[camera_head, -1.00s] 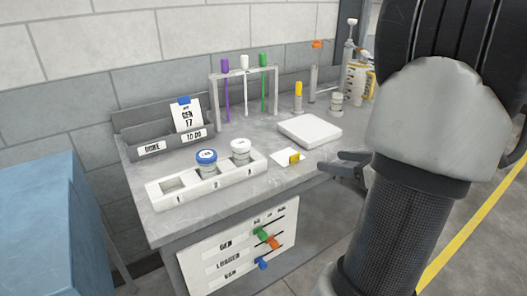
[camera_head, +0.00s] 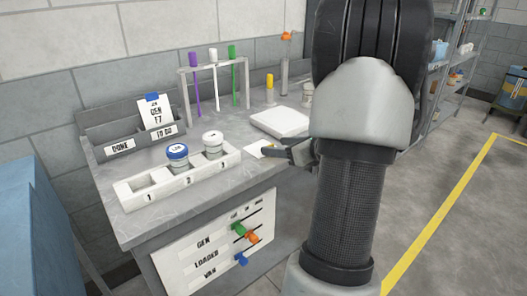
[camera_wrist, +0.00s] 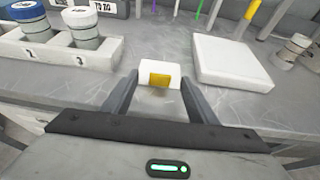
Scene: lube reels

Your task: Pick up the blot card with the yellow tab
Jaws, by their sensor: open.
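The blot card with the yellow tab (camera_wrist: 160,79) lies on the grey workbench (camera_wrist: 60,85), near its front edge. In the wrist view its white sheet and yellow tab show between my two fingers. In the head view only a white part of the card (camera_head: 261,152) shows, and my gripper covers the rest. My gripper (camera_wrist: 157,90) is open, with one finger on each side of the card. It also shows in the head view (camera_head: 285,150), low over the bench. I cannot tell whether the fingers touch the card.
A white square pad (camera_wrist: 230,62) lies just right of the card. A numbered white rack (camera_head: 180,178) with two capped jars stands to the left. A tube stand (camera_head: 213,75) and a card holder (camera_head: 130,130) are behind. Bare bench lies between rack and card.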

